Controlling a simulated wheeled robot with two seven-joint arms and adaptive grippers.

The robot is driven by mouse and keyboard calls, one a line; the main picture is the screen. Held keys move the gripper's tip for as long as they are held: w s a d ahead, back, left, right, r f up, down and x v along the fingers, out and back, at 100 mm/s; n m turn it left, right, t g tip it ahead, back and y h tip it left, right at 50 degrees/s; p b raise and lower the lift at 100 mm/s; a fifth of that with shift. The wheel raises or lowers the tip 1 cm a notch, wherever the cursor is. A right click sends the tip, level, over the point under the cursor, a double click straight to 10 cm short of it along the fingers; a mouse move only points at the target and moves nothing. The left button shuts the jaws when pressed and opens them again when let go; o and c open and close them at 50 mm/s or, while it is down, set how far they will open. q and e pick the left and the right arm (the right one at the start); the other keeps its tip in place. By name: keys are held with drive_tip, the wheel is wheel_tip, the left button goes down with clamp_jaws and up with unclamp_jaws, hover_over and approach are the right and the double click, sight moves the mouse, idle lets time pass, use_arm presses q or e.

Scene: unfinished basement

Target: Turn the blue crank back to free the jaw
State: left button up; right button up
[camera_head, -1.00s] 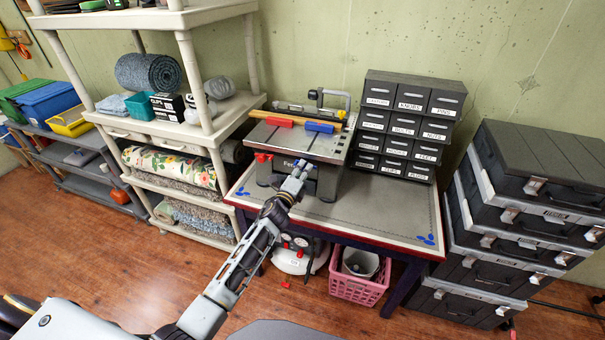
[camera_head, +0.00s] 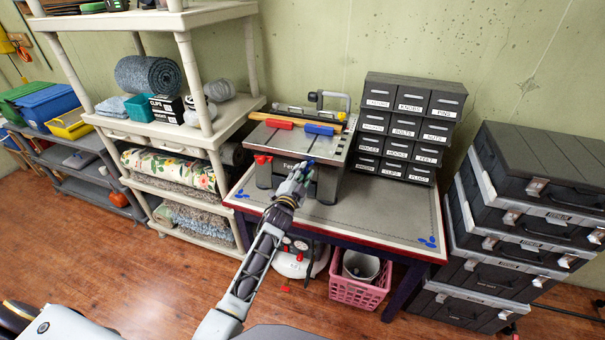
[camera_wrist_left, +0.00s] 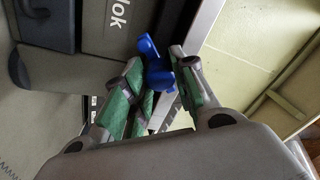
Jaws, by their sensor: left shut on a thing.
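The blue crank (camera_wrist_left: 153,62) shows in the left wrist view between the green-padded fingers of my left gripper (camera_wrist_left: 160,88), which is shut on it. In the head view my left gripper (camera_head: 304,168) is at the front of a grey bench machine (camera_head: 326,184), and only a bit of blue (camera_head: 311,162) shows at its fingertips. A red knob (camera_head: 262,159) sits at the machine's front left. On the machine's top lie a red bar (camera_head: 278,123) and a blue bar (camera_head: 320,129) against a wooden strip (camera_head: 296,121). I cannot tell how the jaw stands. My right gripper is not in view.
The machine stands on a workbench (camera_head: 375,218) with bare room at its right. A dark drawer cabinet (camera_head: 402,128) stands behind right. Stacked black cases (camera_head: 530,215) are at the right, a cream shelf (camera_head: 215,125) at the left. A pink basket (camera_head: 355,292) is under the bench.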

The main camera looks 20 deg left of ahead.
use_arm(q)
drive_tip(key=n+p, duration=0.1)
drive_tip(key=n, duration=0.6)
drive_tip(key=shift+y+p, duration=0.3)
drive_tip(key=shift+p, duration=0.05)
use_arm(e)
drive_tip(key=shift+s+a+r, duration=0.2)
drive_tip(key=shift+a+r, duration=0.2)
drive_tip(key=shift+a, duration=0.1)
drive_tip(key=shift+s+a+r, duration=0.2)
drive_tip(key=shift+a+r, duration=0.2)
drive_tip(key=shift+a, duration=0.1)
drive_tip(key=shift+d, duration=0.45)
use_arm(q)
drive_tip(key=o, duration=1.1)
drive_tip(key=shift+c, duration=0.2)
drive_tip(key=s, duration=1.2)
drive_tip(key=shift+f, duration=0.4)
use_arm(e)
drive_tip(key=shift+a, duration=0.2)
